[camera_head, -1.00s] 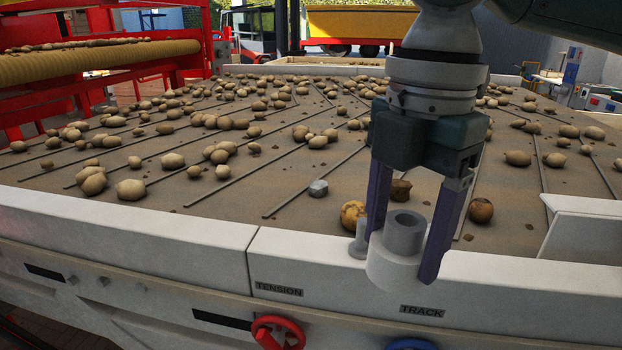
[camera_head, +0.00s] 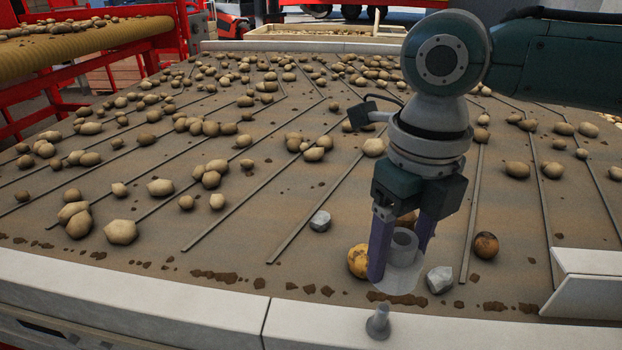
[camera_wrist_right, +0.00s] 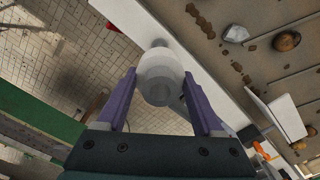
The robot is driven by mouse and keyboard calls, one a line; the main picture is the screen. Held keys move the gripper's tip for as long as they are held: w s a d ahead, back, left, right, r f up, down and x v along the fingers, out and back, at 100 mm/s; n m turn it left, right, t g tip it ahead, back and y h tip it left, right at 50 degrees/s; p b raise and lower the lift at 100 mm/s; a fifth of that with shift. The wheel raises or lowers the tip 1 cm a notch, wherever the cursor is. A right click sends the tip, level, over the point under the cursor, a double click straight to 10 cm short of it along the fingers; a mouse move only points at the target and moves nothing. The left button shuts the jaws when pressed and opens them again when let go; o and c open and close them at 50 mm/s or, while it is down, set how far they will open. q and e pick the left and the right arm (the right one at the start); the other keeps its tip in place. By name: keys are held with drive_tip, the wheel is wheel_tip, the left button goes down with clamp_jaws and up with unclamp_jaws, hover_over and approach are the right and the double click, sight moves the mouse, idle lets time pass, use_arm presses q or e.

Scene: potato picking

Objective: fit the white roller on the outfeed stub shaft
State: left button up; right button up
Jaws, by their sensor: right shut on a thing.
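The white roller (camera_head: 403,272), a short pale cylinder with a raised hollow collar, is held between the purple fingers of my right gripper (camera_head: 400,250). It stands roughly upright. It also shows between the fingers in the right wrist view (camera_wrist_right: 160,80). The stub shaft (camera_head: 378,323) is a small grey upright peg with a wider base, on the pale front rail. In the head view it appears below and slightly left of the roller, apart from it and uncovered. The height gap between them is hard to judge. My left gripper is not in view.
The belt (camera_head: 230,245) carries many potatoes, dark soil clods and grey stones, one stone (camera_head: 440,279) just right of the roller. A yellowish potato (camera_head: 358,261) appears beside the left finger. A pale angled guide (camera_head: 590,285) stands at the right. The front rail (camera_head: 130,300) is otherwise clear.

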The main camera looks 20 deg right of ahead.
drive_tip(key=b, duration=0.4)
hover_over(384, 307)
wheel_tip(384, 307, down, 6)
drive_tip(key=shift+r, duration=0.1)
idle(0.7)
idle(0.8)
drive_tip(key=shift+p, duration=0.3)
idle(0.4)
drive_tip(key=shift+f+b, duration=2.4)
drive_tip(key=shift+f, duration=0.65)
drive_tip(key=o, duration=1.5)
